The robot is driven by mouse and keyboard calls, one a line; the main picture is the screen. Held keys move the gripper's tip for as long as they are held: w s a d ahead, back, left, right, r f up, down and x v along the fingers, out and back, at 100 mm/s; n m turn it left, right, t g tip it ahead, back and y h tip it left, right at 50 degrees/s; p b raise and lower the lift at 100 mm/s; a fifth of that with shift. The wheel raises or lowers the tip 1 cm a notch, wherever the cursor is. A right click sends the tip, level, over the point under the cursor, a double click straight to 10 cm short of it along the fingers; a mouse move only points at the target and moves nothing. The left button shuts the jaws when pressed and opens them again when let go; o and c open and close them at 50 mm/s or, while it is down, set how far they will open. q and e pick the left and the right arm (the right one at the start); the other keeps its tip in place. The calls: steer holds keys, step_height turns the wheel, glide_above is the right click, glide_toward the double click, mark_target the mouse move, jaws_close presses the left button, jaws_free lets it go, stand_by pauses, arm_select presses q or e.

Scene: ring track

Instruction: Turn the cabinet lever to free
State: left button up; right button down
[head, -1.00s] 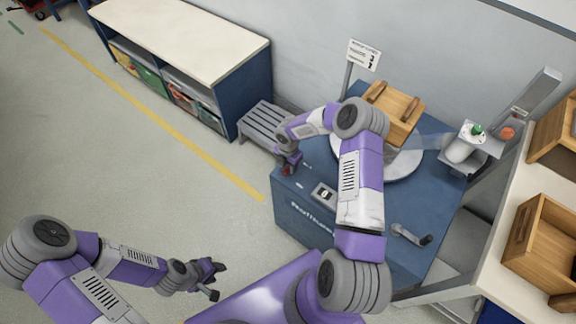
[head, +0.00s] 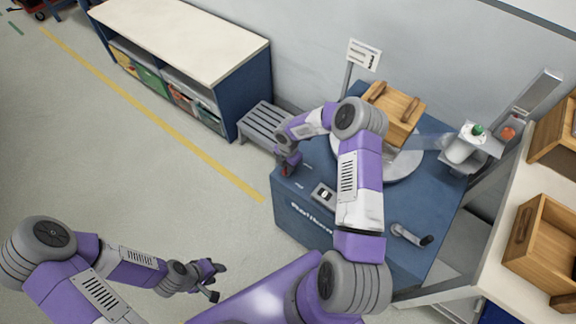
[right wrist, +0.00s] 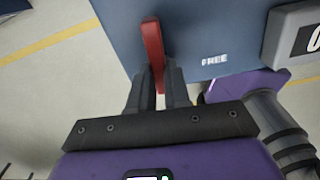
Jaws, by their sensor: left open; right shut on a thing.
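The blue cabinet (head: 300,215) stands in front of me in the head view. Its red lever (right wrist: 152,40) shows in the right wrist view at the cabinet's edge, to the left of the word FREE (right wrist: 214,59). My right gripper (right wrist: 158,92) is shut on the lever, one finger on each side. In the head view my right gripper (head: 286,166) is at the cabinet's left corner, and the lever is mostly hidden there. My left gripper (head: 213,282) is open and empty over the floor, away from the cabinet.
On the cabinet are a wooden box (head: 393,110) on a round grey plate (head: 390,165), a small counter (head: 324,194) and a crank handle (head: 410,236). A grey step stool (head: 265,125) stands behind it. A bench with wooden bins (head: 545,240) is at right. The floor at left is clear.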

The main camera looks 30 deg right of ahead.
steer(key=m+b, duration=0.1)
steer(key=m, duration=0.3)
steer(key=m+b, duration=0.1)
steer(key=m, duration=0.3)
steer(key=shift+s+a+m+b, duration=0.1)
steer(key=shift+s+m+b, duration=0.05)
steer(key=shift+m+b, duration=0.15)
steer(key=m+b, duration=0.1)
steer(key=m, duration=0.3)
steer(key=shift+s+m, duration=0.1)
steer(key=shift+m, duration=0.2)
steer(key=shift+a+m+b, duration=0.1)
steer(key=shift+m+b, duration=0.2)
steer(key=shift+m, duration=1.5)
steer(key=c, duration=1.1)
jaws_free()
